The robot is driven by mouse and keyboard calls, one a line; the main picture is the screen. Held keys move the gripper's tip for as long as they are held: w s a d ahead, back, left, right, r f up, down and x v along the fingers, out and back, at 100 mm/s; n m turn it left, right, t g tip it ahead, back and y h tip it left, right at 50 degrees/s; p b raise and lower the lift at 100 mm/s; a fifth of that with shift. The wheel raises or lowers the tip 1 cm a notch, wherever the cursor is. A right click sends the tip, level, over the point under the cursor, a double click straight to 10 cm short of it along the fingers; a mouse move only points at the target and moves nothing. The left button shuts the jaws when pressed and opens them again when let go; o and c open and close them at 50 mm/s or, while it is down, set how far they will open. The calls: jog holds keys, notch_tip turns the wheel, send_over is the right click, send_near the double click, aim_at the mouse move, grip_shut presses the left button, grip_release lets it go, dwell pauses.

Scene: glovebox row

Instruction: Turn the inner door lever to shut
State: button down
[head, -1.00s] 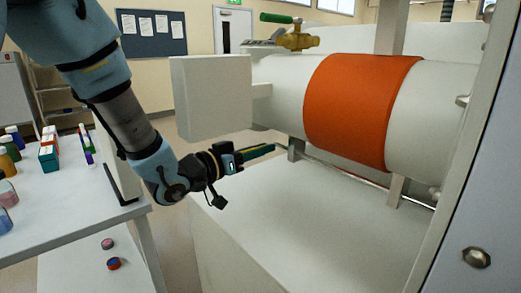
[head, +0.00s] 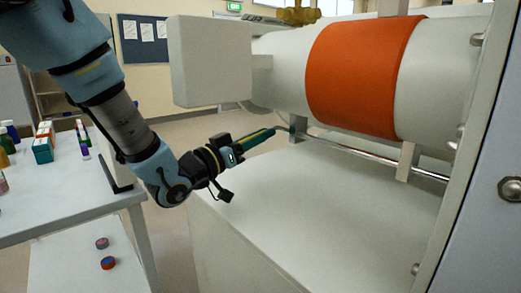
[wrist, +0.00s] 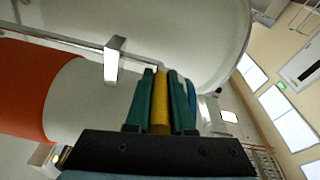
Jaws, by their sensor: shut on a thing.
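My gripper (head: 274,132) is at the middle of the head view, its teal fingers pointing right, just left of a grey support post under the white chamber. In the wrist view my gripper (wrist: 160,82) is shut on a narrow yellow bar (wrist: 160,100) between its finger pads. I cannot tell whether this bar is the inner door lever. The yellow also shows as a stripe along the fingers in the head view. A dark blue piece (wrist: 190,95) shows right beside the fingers in the wrist view. No lever can be clearly made out elsewhere.
The white cylindrical chamber (head: 283,62) has an orange band (head: 365,80). A white block (head: 208,60) stands at its left end, with a metal rail (head: 375,163) below. A white cabinet top (head: 320,190) lies under it. A table (head: 60,200) with bottles is left.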

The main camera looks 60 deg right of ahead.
jog(key=shift+d+f+h+b, duration=0.1)
jog(key=shift+f+h+b, duration=0.65)
jog(key=shift+b, duration=1.65)
jog(key=shift+r+g+h+b, duration=0.1)
jog(key=shift+g+h+b, duration=0.25)
jog(key=shift+b, duration=0.3)
jog(key=shift+r, duration=0.15)
jog(key=c, duration=0.8)
grip_release()
jog(key=shift+w+a+f+b, duration=0.15)
jog(key=shift+a+f+b, duration=0.2)
jog(key=shift+a, duration=0.1)
jog(key=w+a, duration=0.1)
jog(key=a, duration=0.3)
jog(key=w+a, duration=0.1)
jog(key=a, duration=0.2)
jog(key=w+a, duration=0.1)
jog(key=a, duration=0.3)
jog(key=shift+w+a+r+b, duration=0.1)
jog(key=shift+w+a+b, duration=0.2)
jog(key=shift+b, duration=0.1)
